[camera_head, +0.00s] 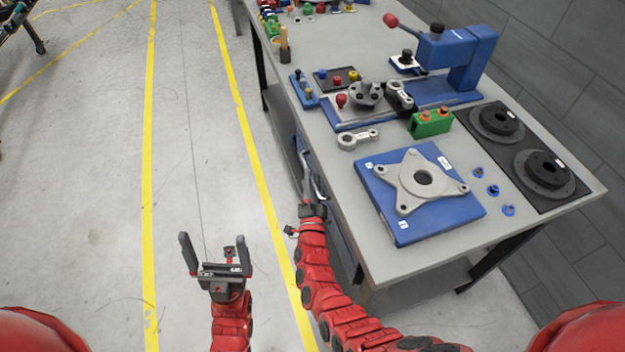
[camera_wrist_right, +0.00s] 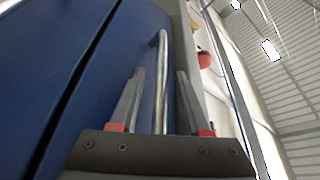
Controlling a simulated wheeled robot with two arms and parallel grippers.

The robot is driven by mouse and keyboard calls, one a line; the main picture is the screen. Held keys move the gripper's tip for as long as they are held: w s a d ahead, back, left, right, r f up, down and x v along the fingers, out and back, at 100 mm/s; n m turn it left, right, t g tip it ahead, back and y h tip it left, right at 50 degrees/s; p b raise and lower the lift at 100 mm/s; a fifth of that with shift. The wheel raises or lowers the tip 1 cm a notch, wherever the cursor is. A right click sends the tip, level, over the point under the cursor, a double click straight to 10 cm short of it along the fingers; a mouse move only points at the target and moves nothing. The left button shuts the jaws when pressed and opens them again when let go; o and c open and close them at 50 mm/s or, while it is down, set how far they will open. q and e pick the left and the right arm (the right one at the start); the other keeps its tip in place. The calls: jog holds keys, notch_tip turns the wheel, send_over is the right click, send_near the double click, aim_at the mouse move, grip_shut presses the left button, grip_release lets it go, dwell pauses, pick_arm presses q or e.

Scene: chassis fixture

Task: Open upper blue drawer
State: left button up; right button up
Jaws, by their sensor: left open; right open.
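The upper blue drawer (camera_wrist_right: 118,55) fills the middle of the right wrist view, its front appearing shut, with a metal bar handle (camera_wrist_right: 162,50). My right gripper (camera_wrist_right: 159,82) is open, with one finger on each side of the handle; I cannot tell whether either finger touches it. In the head view my right gripper (camera_head: 312,180) is at the table's left side, below the top, where the drawer is mostly hidden. My left gripper (camera_head: 216,248) is open and empty over the floor, left of the table.
A lower blue panel (camera_wrist_right: 35,50) lies beyond a dark gap. The grey table (camera_head: 345,215) carries a blue plate with a star-shaped part (camera_head: 420,178), a green block (camera_head: 431,124), black discs (camera_head: 545,172) and a blue press (camera_head: 465,55).

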grip_shut()
dwell(1.4)
